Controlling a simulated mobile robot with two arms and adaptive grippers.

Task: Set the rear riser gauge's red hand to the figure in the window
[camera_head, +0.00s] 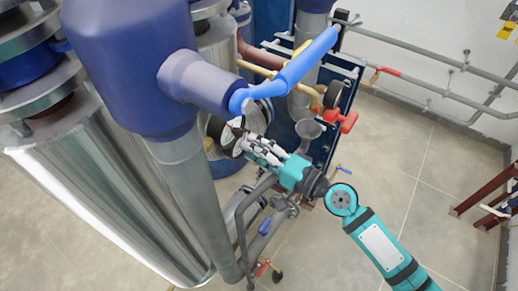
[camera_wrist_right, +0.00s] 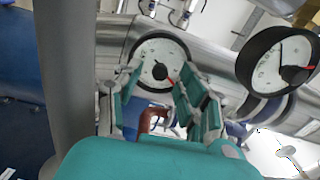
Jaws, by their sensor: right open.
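In the right wrist view, a round gauge (camera_wrist_right: 160,50) with a white dial and dark rim stands straight ahead, between and beyond the fingers of my right gripper (camera_wrist_right: 158,85). A second gauge (camera_wrist_right: 287,58), black-rimmed with a red hand, is at the right. I cannot tell which is the rear riser gauge. In the head view, my right gripper (camera_head: 247,148) is open, beside a partly hidden gauge (camera_head: 228,138). No figure in a window can be read. My left gripper is not in view.
A blue vessel with a grey pipe (camera_head: 190,190) and a large silver cylinder (camera_head: 110,190) fill the left. Tiled floor at the right (camera_head: 440,190) is clear.

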